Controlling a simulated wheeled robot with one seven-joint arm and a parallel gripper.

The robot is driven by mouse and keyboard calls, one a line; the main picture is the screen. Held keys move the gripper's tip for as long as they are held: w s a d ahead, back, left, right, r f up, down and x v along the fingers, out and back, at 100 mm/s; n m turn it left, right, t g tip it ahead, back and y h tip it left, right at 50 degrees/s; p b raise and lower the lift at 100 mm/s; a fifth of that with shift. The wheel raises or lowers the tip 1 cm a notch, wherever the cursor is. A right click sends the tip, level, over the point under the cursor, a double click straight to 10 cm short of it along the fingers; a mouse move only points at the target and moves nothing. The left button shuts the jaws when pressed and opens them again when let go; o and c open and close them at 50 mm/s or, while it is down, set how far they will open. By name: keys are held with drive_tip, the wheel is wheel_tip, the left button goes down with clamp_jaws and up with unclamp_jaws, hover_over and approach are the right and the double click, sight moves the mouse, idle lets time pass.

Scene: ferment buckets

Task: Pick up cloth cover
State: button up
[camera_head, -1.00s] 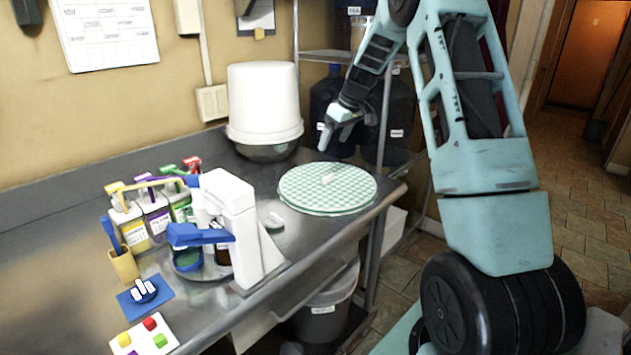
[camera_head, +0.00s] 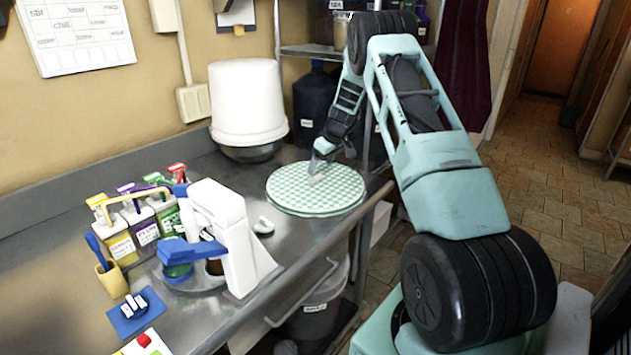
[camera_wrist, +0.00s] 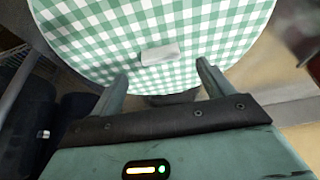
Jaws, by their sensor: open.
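The cloth cover (camera_head: 325,193) is a round green-and-white checked disc lying flat at the right end of the steel counter. It also fills the upper part of the wrist view (camera_wrist: 185,22). A small pale grey tab (camera_wrist: 160,54) stands out on its surface. My gripper (camera_head: 314,176) is over the cover's far side, pointing down. In the wrist view my gripper (camera_wrist: 161,75) has its two fingers spread wide, with the tab between and just beyond the fingertips. The fingers hold nothing. I cannot tell whether the fingertips touch the cloth.
A white bucket (camera_head: 247,102) upturned on a metal bowl (camera_head: 250,151) stands behind left of the cover. A white-and-blue device (camera_head: 225,232) and labelled bottles (camera_head: 145,225) stand at left. Dark jugs (camera_head: 313,105) stand on the rack behind. Bare counter lies left of the cover.

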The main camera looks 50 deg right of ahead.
sight(316, 175)
drive_tip(key=shift+p+x, duration=1.2)
drive_tip(key=shift+x, duration=1.4)
drive_tip(key=shift+c, duration=0.3)
drive_tip(key=c, duration=1)
drive_tip(key=shift+c, duration=0.2)
